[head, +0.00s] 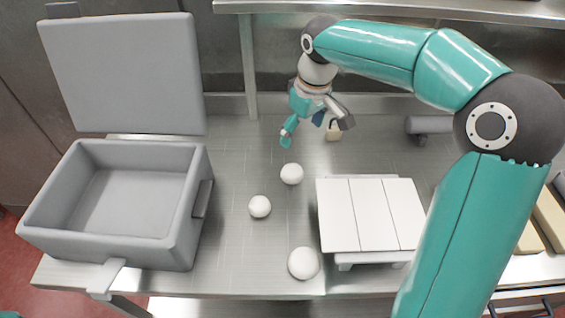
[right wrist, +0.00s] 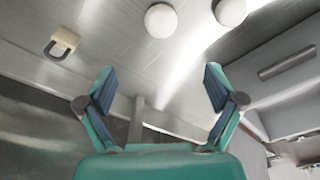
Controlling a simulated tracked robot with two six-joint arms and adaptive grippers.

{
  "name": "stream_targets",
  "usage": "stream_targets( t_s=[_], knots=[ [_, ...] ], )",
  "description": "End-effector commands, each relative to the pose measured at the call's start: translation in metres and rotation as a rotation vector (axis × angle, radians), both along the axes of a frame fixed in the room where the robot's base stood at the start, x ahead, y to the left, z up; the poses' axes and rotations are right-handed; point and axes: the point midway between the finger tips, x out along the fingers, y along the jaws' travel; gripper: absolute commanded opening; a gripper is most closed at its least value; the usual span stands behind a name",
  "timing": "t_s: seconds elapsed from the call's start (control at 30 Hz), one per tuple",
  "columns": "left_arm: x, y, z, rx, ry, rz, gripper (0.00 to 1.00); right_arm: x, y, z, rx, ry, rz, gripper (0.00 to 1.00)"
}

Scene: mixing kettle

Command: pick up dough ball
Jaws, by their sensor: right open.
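Three white dough balls lie on the steel table in the head view: the farthest (head: 291,173), a middle one (head: 260,206) and a larger near one (head: 303,262). My right gripper (head: 315,131) is open and empty, just behind the farthest ball. In the right wrist view two dough balls, one left (right wrist: 160,20) and one right (right wrist: 229,11), lie beyond the open fingers (right wrist: 159,85), apart from them. My left gripper is not in view.
A grey kettle (head: 185,252) with its lid (head: 125,72) raised stands at the left. A white slatted board (head: 370,214) stands right of the balls. A small beige block with a dark loop (right wrist: 62,44) lies near my gripper. A grey cylinder (head: 430,124) lies at the back right.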

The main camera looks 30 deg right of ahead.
Motion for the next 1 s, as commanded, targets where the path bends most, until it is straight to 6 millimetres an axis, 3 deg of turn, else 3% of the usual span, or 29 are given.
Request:
stream_targets(
  t_s=[0.5,0.77,1.0],
  knots=[
    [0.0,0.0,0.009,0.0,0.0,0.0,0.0,0.02,0.011,-0.096,0.0,0.005,0.019,0.92],
    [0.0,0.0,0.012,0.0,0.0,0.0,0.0,0.023,0.012,-0.113,0.0,0.003,0.02,0.92],
    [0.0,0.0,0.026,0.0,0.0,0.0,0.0,0.025,0.014,-0.144,0.002,0.006,0.022,0.92]
  ],
)
